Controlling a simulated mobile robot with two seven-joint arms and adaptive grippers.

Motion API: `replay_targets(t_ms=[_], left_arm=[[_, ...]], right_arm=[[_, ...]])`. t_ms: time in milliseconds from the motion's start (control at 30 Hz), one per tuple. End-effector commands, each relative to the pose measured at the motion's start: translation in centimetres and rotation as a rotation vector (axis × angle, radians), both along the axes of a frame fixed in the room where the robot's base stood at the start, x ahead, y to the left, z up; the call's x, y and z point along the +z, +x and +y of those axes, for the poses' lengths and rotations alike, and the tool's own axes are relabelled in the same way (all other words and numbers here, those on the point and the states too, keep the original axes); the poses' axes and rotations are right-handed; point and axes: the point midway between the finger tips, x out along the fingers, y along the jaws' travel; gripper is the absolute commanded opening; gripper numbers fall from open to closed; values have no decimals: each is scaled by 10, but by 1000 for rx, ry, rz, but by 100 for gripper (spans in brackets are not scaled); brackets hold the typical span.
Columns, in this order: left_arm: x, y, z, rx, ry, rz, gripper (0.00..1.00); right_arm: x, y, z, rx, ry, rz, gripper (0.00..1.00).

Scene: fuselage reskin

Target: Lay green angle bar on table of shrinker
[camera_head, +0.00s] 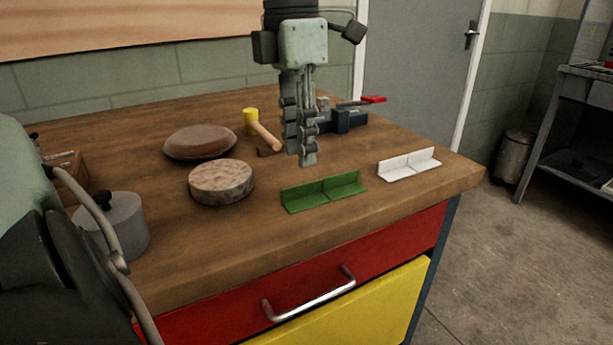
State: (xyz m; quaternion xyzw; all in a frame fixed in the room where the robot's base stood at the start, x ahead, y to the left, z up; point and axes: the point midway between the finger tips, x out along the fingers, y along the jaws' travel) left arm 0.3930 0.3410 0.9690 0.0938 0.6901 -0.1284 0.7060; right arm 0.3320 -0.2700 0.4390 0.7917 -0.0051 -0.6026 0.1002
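The green angle bar (324,191) lies on the wooden workbench near its front edge, one flange standing up. My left gripper (306,158) points down above the bench, in the picture just above and behind the green bar. It appears apart from the bar, and nothing shows held in it. Its fingers overlap from this side, so the gap between them cannot be judged. My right gripper is not in view.
A white angle bar (409,164) lies right of the green one. A round wooden block (221,183), brown pad (200,142), yellow-headed mallet (264,134), dark blue tool (345,121) and grey lidded pot (113,224) stand around. Floor right of the bench is open.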

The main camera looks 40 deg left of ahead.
Motion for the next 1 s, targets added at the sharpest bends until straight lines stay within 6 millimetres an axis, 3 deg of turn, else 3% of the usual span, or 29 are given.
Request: replay_targets(t_ms=[167, 700, 1000], left_arm=[[-1, -6, 4, -5, 51, 18, 28], [-69, -5, 7, -5, 51, 19, 28], [-75, -4, 7, -4, 51, 16, 28]], right_arm=[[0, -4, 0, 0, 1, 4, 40], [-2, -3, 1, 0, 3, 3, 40], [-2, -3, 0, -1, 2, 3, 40]])
